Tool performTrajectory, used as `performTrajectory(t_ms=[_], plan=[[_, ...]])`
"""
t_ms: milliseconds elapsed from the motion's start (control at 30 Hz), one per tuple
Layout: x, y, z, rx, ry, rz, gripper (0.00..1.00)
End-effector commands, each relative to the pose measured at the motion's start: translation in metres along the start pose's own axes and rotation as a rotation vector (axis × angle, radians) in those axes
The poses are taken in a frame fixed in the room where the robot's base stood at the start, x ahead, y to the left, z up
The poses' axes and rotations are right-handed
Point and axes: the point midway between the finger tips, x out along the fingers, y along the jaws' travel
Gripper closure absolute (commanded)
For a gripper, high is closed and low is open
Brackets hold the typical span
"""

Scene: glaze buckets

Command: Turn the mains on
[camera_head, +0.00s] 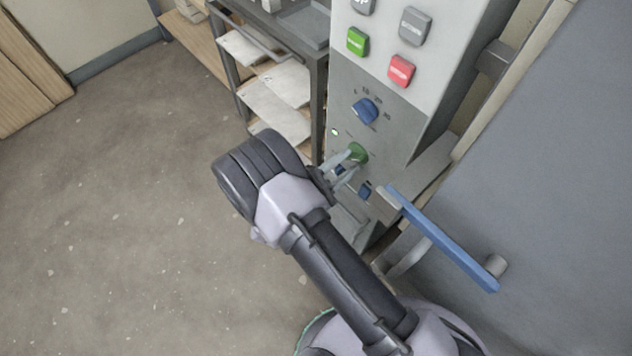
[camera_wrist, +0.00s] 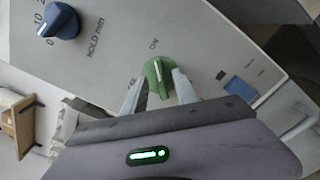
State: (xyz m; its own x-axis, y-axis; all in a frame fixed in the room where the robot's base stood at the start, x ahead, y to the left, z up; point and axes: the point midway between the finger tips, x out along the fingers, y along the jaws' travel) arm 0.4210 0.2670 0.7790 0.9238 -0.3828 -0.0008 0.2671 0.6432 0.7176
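A green rotary knob (camera_head: 357,153) with a white pointer line sits on the lower grey part of the control cabinet (camera_head: 400,135). In the wrist view the knob (camera_wrist: 158,77) has its pointer line upward in the picture, towards the printed word ON. Another label, partly hidden, is to its left. My gripper (camera_head: 351,163) is at the panel. In the wrist view its two fingers (camera_wrist: 159,88) are on either side of the knob, with little or no gap. I cannot tell whether they press on it. My gripper body hides the panel below.
A blue knob (camera_head: 365,111) is above the green one, and green (camera_head: 357,41), red (camera_head: 401,71) and grey (camera_head: 415,26) buttons are higher. A small pale lamp (camera_head: 335,131) is left. A blue handle (camera_head: 445,240) juts out at right. A shelf rack (camera_head: 275,90) stands left; floor is clear.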

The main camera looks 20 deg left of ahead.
Motion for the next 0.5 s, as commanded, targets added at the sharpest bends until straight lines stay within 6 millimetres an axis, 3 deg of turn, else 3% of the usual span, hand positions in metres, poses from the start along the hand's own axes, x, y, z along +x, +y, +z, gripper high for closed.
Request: performTrajectory(t_ms=[133, 400, 500], plan=[[-0.03, 0.003, 0.001, -0.001, 0.005, 0.005, 0.65], [-0.121, 0.003, 0.002, 0.0, 0.005, 0.004, 0.65], [-0.145, 0.002, 0.001, 0.001, 0.003, 0.003, 0.65]])
